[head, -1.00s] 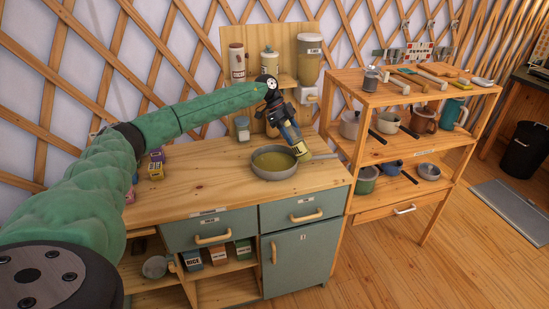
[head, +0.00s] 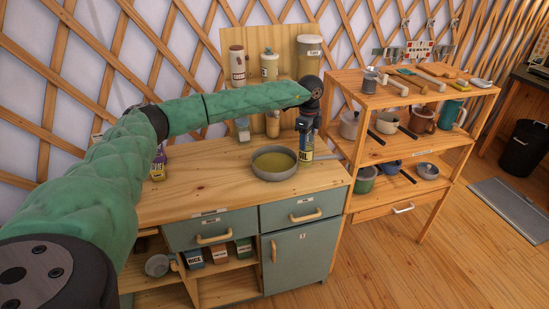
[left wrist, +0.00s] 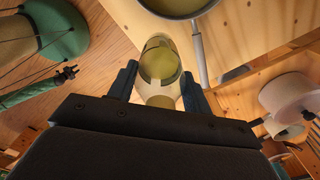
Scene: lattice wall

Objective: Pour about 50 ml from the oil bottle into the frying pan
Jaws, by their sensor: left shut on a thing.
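The frying pan (head: 256,170) sits on the wooden counter and holds a yellow-green liquid; in the left wrist view the pan (left wrist: 196,45) shows at the top with its handle pointing down. My left gripper (head: 306,133) is shut on the oil bottle (head: 306,154), just right of the pan, over its handle side. The bottle looks about upright, its upper part hidden by the gripper. In the left wrist view the clear bottle (left wrist: 160,60), with yellowish oil in it, is between the fingers of my left gripper (left wrist: 158,88). I cannot tell whether its base touches the counter. My right gripper is not in view.
A back panel holds a cocoa jar (head: 238,65), another jar (head: 269,66) and a dispenser (head: 308,58). A shelf unit (head: 378,97) with pots and mugs stands close on the right. The counter front (head: 215,190) is clear.

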